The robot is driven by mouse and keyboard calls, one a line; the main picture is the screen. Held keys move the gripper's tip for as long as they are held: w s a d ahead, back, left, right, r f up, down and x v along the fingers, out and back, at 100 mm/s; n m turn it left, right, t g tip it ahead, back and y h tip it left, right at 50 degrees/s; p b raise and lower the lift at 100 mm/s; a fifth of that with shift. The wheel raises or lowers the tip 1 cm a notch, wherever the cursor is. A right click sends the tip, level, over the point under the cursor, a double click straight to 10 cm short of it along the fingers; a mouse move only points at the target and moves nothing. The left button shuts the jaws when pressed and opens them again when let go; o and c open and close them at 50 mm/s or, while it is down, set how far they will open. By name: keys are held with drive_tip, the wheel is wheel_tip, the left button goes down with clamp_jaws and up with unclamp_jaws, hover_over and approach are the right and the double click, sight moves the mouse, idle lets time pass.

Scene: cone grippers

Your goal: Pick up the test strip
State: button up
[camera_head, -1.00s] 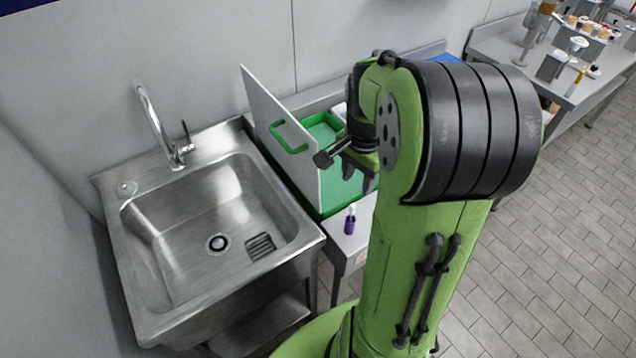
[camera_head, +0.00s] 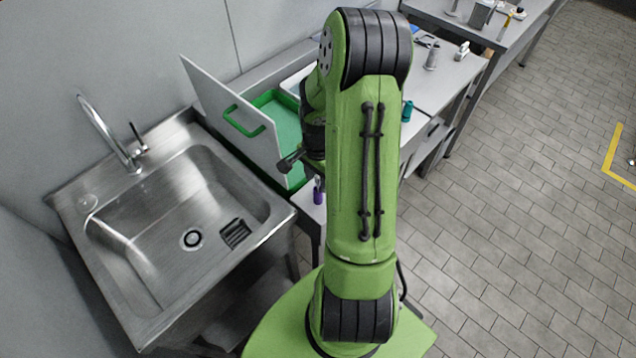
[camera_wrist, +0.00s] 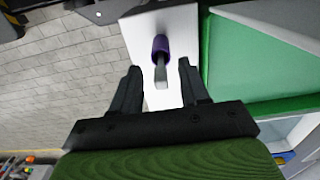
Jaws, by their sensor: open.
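The test strip, a purple-capped stick (camera_wrist: 160,45) with a pale grey end, is on a white surface (camera_wrist: 187,28) in the wrist view. Its purple part (camera_head: 318,196) also shows low beside my arm in the head view. My gripper (camera_wrist: 158,72) is open and empty. Its two black fingers point toward the strip, one on each side of the grey end in the picture. I cannot tell how much height separates them. In the head view my arm hides most of the gripper.
A green tray or box (camera_head: 291,180) with a raised white panel (camera_head: 232,104) stands close to the strip. A steel sink (camera_head: 165,220) is at the left. A worktop (camera_head: 450,75) with several tools is behind my arm.

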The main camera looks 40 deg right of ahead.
drive_tip(key=shift+w+f, duration=0.1)
drive_tip(key=shift+f, duration=0.8)
drive_tip(key=shift+r, duration=0.1)
drive_tip(key=shift+c, duration=1.3)
clamp_jaws()
wheel_tip(320, 180, up, 10)
drive_tip(key=shift+p, duration=0.45)
